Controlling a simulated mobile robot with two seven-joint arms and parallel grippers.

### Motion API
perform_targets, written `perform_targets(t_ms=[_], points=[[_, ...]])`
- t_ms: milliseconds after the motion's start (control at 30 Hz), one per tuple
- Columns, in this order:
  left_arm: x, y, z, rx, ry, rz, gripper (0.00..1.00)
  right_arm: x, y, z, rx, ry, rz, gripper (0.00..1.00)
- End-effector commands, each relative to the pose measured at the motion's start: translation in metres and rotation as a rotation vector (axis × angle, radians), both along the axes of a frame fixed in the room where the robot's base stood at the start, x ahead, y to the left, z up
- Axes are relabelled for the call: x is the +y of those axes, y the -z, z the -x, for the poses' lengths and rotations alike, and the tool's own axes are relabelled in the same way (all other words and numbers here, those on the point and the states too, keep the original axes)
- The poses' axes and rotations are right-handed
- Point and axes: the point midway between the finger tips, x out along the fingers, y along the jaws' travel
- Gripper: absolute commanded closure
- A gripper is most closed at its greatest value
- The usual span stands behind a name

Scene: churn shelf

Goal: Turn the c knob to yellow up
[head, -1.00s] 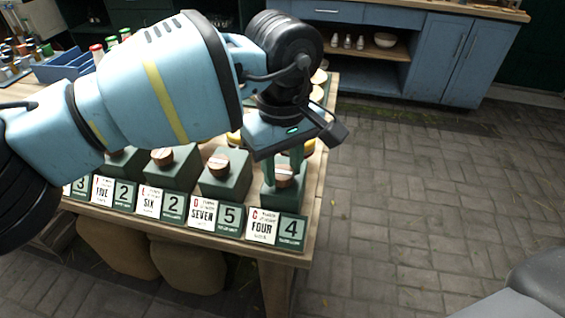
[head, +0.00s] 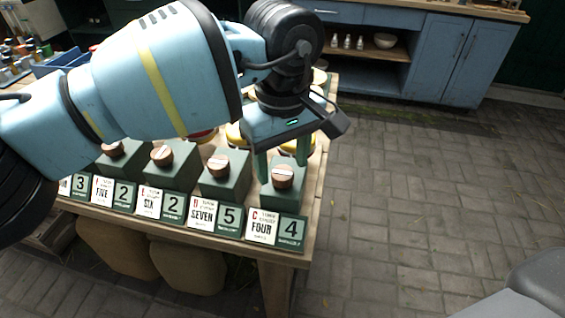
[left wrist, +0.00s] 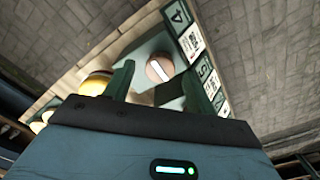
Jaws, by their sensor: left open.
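The c knob (head: 282,178) is a round wooden knob with a pale line across its top, on a green block at the right end of the row. Below it are a white "C FOUR" card (head: 262,227) and a green "4" plate (head: 291,231). My left gripper (head: 282,157) is open and empty just above and behind the knob, fingers pointing down. In the left wrist view the knob (left wrist: 160,68) lies between and beyond the two spread fingers, apart from them. I cannot make out colour marks around the knob. My right gripper is not in view.
More wooden knobs on green blocks, such as the one above "SEVEN" (head: 218,165), stand to the left. Yellow-topped objects (head: 235,134) stand behind the row. The wooden table (head: 262,256) ends just right of the c block, with open paved floor (head: 430,200) beyond.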

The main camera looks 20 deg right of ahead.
Motion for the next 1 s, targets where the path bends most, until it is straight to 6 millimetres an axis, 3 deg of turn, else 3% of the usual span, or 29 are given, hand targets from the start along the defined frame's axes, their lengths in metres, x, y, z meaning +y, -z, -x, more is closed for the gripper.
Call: perform_targets(t_ms=[200, 400, 1000], points=[[0.0, -0.037, 0.0, -0.003, 0.0, 0.001, 0.44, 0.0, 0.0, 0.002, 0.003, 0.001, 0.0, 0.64], [0.0, -0.059, 0.0, -0.002, 0.0, 0.0, 0.44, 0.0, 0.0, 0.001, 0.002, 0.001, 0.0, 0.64], [0.0, -0.065, 0.0, -0.001, 0.001, 0.001, 0.44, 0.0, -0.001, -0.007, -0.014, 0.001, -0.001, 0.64]])
